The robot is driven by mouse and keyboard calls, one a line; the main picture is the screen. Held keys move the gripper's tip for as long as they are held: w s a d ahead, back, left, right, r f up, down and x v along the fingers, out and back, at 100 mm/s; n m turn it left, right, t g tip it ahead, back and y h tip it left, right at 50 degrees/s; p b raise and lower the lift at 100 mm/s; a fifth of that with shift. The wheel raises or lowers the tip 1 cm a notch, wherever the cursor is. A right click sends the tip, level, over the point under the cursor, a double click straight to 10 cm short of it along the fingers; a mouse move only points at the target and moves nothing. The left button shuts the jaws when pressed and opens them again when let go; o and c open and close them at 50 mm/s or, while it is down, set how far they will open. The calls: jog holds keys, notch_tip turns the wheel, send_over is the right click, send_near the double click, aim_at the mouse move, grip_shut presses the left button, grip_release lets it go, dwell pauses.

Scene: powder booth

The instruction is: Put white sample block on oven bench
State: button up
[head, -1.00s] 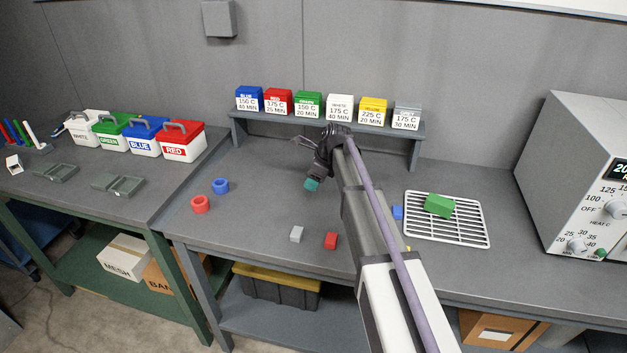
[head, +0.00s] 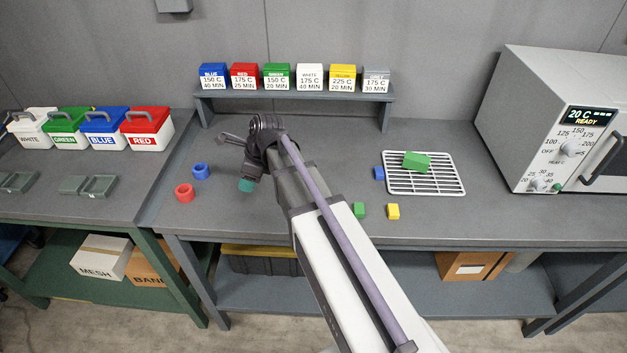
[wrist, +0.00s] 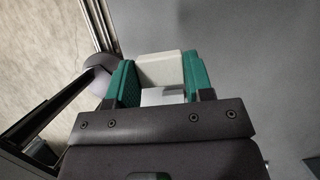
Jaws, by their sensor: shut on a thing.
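The block is hidden behind my gripper and arm in the head view. The wrist view has grey bench surface on the right and pale floor at upper left.
A wire rack (head: 450,185) holds a green block (head: 416,161). Small blue (head: 378,173), green (head: 359,210) and yellow (head: 393,211) blocks lie nearby. The oven (head: 545,125) stands right.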

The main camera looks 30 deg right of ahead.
jog(key=b, duration=0.7)
send_over(254, 208)
jog(key=d, duration=0.1)
jog(key=f, duration=0.7)
jog(key=shift+s, duration=0.4)
jog(key=shift+r+p, duration=0.2)
jog(key=shift+p, duration=0.15)
notch_tip(254, 208, down, 4)
jog(key=b, duration=0.4)
jog(key=shift+r, duration=0.35)
jog(key=shift+f, duration=0.25)
jog(key=o, duration=0.9)
jog(key=shift+o, duration=0.2)
jog(key=p+v, duration=1.2)
jog(key=v, duration=0.1)
jog(key=s+a+f+n+g+h, duration=0.1)
jog(key=s+a+n+h, duration=0.1)
jog(key=s+n, duration=0.5)
jog(key=s+a+f+n+g+h, duration=0.1)
jog(key=s+n, duration=0.6)
jog(key=n, duration=1)
jog(key=shift+s+a+h, duration=0.2)
jog(key=shift+a+h, duration=0.2)
jog(key=shift+a, duration=0.35)
